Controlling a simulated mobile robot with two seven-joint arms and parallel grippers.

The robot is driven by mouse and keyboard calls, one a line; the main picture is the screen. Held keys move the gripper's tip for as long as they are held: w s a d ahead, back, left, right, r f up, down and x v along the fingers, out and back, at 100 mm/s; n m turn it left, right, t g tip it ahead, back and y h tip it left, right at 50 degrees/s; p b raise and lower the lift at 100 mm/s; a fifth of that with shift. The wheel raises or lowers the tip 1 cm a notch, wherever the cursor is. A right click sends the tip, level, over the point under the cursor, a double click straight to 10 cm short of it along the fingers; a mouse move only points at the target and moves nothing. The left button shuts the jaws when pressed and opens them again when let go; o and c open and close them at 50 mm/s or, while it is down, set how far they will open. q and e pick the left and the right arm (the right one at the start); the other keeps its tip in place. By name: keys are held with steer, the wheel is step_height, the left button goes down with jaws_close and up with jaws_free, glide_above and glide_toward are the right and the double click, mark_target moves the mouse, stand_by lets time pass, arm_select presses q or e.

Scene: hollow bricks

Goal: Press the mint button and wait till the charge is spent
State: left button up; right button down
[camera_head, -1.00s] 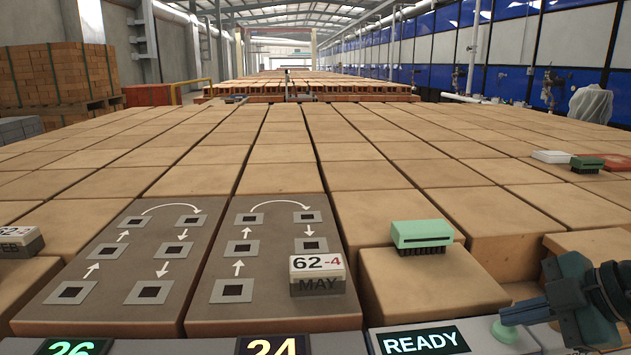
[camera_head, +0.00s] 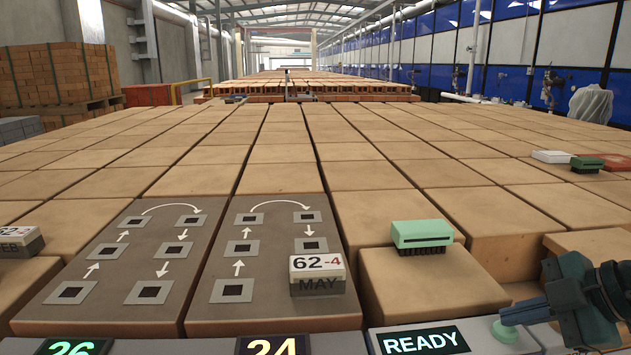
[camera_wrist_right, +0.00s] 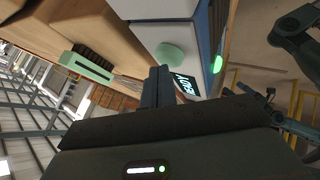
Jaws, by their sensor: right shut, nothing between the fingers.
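The mint button (camera_head: 503,333) is a round cap on the grey console at the bottom right, beside a dark display (camera_head: 420,341) reading READY. My right gripper (camera_head: 508,316) is shut and empty, its fingertips just over the button and partly covering it. In the right wrist view the button (camera_wrist_right: 172,53) sits just past the tips of the closed fingers (camera_wrist_right: 158,72); I cannot tell whether they touch. The READY display also shows there, (camera_wrist_right: 187,84), with a green light (camera_wrist_right: 217,63) on the console. My left gripper is not in view.
A flip tile (camera_head: 318,275) reads 62-4 MAY on a grey board (camera_head: 270,318) with arrows and square holes. Console displays read 26 (camera_head: 72,347) and 24 (camera_head: 272,346). Bricks fill the background.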

mark_target(515, 331)
steer(key=shift+f, duration=0.15)
steer(key=shift+f+b, duration=0.35)
steer(key=shift+b, duration=0.05)
stand_by(0.4)
steer(key=shift+r+p, duration=0.35)
steer(key=shift+r, duration=0.1)
step_height(515, 331, up, 6)
steer(key=p, duration=0.5)
